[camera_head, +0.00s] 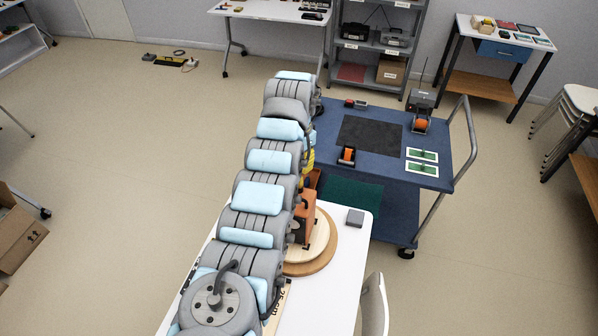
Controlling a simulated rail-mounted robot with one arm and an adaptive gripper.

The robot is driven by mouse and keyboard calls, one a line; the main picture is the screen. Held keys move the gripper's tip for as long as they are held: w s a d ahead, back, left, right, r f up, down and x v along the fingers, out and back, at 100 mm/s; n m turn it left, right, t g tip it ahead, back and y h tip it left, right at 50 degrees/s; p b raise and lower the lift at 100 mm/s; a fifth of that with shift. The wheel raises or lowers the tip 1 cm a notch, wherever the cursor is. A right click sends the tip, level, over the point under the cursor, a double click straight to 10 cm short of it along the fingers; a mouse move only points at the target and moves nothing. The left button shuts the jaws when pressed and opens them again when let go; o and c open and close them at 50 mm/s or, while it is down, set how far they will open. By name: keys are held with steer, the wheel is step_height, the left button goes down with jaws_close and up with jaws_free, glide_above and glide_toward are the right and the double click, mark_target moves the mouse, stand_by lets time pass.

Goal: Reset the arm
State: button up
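My own arm, with grey joints and pale blue pads, stretches through the middle of the view from the bottom up toward the back. It passes above the white table (345,255) and hides part of it. I cannot make out my gripper; its fingers do not show. An orange box-like device (306,222) stands on a round wooden disc (326,240) on the white table, just right of the arm and partly hidden by it. Whether the arm touches it I cannot tell.
A blue cart (395,188) with a black mat (370,135), small orange-and-black devices (421,124) and green cards (422,169) stands right of the arm. A small grey block (355,217) lies on the white table. Open floor (130,150) lies to the left.

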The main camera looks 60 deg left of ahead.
steer(key=shift+r, duration=1.75)
